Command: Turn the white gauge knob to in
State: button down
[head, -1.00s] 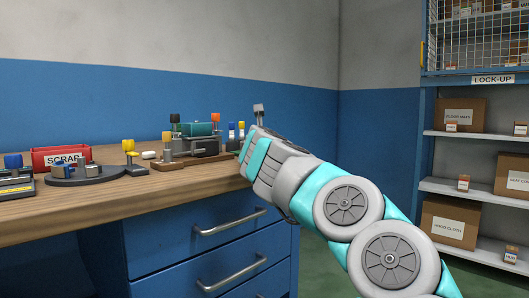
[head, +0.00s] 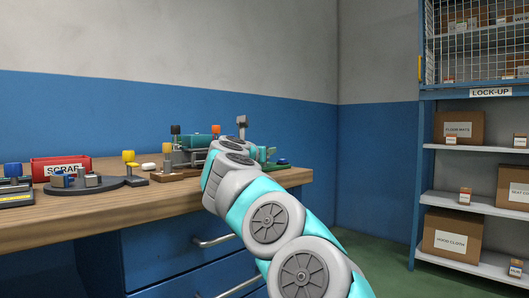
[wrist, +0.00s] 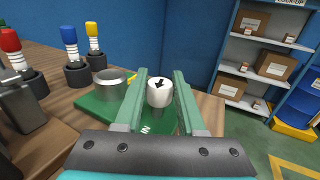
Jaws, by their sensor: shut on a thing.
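The white gauge knob (wrist: 159,96) is a short round cap with a black arrow on top, seen in the wrist view. It stands on a green plate (wrist: 100,113) on the bench. My gripper (wrist: 161,78) has its two green fingers on either side of the knob and is shut on it. In the head view the knob and fingertips are hidden behind my arm.
A metal cylinder (wrist: 109,83) stands on the plate left of my gripper. Blue- (wrist: 73,55) and yellow-topped levers (wrist: 93,38) stand further left. In the head view a red SCRAP bin (head: 60,168) sits on the bench (head: 90,212). Shelves (head: 465,150) stand at right.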

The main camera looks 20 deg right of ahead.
jog(key=shift+r, duration=0.1)
jog(key=c, duration=0.5)
grip_release()
jog(key=shift+v, duration=3.9)
